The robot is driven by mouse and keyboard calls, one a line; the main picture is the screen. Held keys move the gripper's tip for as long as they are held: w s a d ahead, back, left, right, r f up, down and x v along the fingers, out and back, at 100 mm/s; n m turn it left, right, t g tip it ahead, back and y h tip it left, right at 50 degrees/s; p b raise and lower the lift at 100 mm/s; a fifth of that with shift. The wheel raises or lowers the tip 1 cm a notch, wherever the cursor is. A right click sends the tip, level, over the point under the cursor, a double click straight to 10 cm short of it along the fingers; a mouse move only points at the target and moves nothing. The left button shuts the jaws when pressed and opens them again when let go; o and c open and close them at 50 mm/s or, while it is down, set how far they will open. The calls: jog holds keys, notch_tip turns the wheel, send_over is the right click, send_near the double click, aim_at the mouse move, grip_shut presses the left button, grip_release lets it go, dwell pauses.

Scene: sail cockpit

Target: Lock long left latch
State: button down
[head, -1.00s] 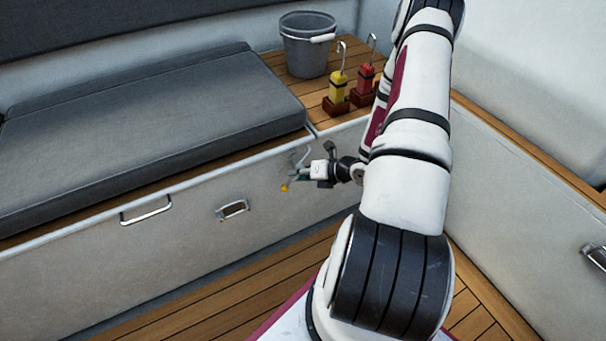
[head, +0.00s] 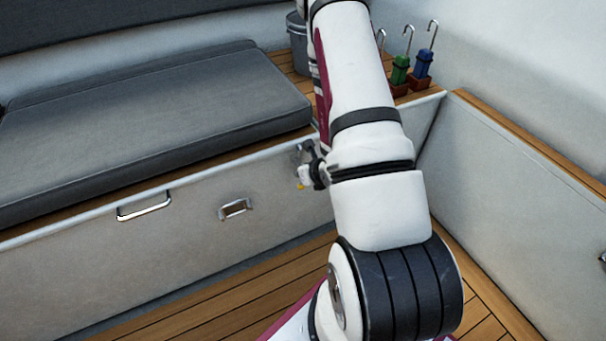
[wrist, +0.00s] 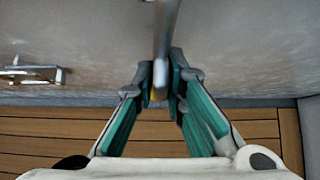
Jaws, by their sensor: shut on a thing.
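The long latch is a grey metal lever (wrist: 167,28) with a yellow tip, on the front of the pale locker. In the wrist view it comes down from the top edge between my fingers. My gripper (wrist: 161,84) is shut on the lever near its yellow end, with one teal-and-grey finger on each side. In the head view my gripper (head: 305,177) is at the locker front, below the bench's right end. The yellow tip (head: 299,187) shows just under it; my arm and gripper hide most of the latch there.
A small metal-framed recessed pull (head: 236,208) and a bar handle (head: 145,206) are on the locker front to the left. A grey cushion (head: 150,130) lies on top. Green (head: 400,70) and blue (head: 423,64) hooked items stand behind my arm. A grey bucket is partly hidden.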

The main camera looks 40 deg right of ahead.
aim_at(301, 148)
dwell(0.5)
jog(key=c, duration=1.7)
grip_release()
jog(key=shift+r, duration=5)
